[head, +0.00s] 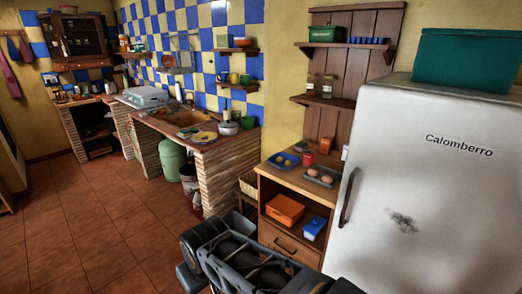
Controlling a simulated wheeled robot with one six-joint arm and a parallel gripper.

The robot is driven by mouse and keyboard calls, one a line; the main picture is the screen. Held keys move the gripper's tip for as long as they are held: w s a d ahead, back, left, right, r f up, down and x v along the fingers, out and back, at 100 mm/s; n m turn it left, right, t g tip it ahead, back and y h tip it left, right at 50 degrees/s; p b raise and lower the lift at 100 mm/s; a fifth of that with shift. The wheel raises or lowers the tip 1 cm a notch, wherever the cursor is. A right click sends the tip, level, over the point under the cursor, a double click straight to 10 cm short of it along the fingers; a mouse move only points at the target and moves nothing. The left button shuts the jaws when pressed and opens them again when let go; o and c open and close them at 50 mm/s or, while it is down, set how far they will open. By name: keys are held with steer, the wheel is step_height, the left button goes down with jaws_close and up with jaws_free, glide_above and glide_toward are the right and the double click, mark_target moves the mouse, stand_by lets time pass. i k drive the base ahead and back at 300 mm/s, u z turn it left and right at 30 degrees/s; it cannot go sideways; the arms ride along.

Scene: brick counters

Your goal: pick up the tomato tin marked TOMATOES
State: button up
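A small red tin (325,145) stands on the wooden cabinet (283,174) left of the fridge, near the wall. A second small red thing (308,158) stands just in front and to its left. Both are too small for me to read any marking, so I cannot tell which one says TOMATOES. Dark grey parts of my own body and arm fill the bottom centre, in front of the cabinet. I cannot make out my gripper's fingers. Nothing visible of mine touches the red things.
A dark tray with round items (322,177) and a blue tray (284,161) share the cabinet top. An orange box (285,210) and a blue box (314,227) sit on its shelf. The white fridge (425,190) stands close right. Tiled floor (95,225) is free at left.

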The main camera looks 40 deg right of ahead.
mark_target(308, 154)
steer(key=z, duration=0.1)
steer(key=i, duration=1.1)
steer(key=z, duration=1.3)
steer(key=i, duration=0.95)
steer(key=z, duration=1.05)
